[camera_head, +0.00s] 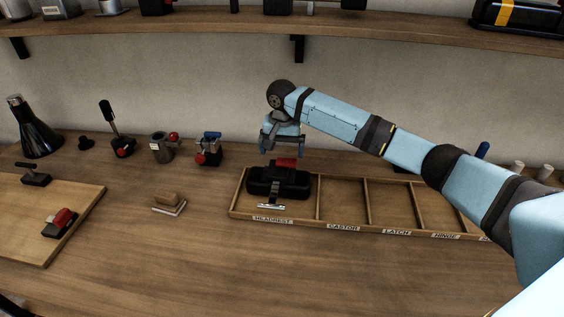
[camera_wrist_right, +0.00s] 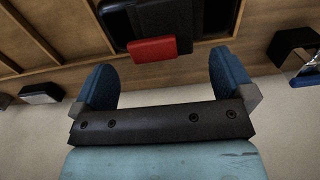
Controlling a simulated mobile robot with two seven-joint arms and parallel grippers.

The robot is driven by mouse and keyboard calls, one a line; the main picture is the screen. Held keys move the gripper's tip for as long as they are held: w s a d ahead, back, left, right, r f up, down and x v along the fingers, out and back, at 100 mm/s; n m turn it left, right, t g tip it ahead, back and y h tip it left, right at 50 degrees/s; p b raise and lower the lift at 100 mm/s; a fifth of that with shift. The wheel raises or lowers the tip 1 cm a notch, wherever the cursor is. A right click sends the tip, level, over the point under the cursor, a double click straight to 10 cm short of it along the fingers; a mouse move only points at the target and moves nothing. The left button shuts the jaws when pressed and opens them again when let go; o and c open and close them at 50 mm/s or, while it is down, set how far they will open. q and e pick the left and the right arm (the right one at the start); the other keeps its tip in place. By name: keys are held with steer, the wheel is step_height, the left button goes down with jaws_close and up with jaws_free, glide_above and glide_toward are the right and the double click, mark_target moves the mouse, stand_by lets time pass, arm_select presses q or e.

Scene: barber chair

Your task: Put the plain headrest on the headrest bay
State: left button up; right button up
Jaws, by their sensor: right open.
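A black padded headrest (camera_head: 290,184) with a red block on its back side and a silver bar at its front lies in the headrest bay (camera_head: 272,219), the left compartment of the wooden tray. I cannot tell whether it rests flat on the floor of the bay. My right gripper (camera_head: 282,149) is open and empty, just behind and above the headrest. In the right wrist view, the gripper (camera_wrist_right: 162,64) has its two blue fingers wide apart, with the red block and part of the black headrest (camera_wrist_right: 165,18) beyond them. My left gripper is not in view.
The castor compartment (camera_head: 342,203) and latch compartment (camera_head: 391,205) look empty. A small wood-and-white block (camera_head: 168,204) lies left of the tray. A board (camera_head: 40,210) with black and red parts is at far left. Clamps and a dark bottle (camera_head: 35,130) stand along the wall, below a shelf.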

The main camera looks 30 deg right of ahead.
step_height(320, 180, up, 5)
steer(key=shift+r, duration=0.15)
stand_by(0.6)
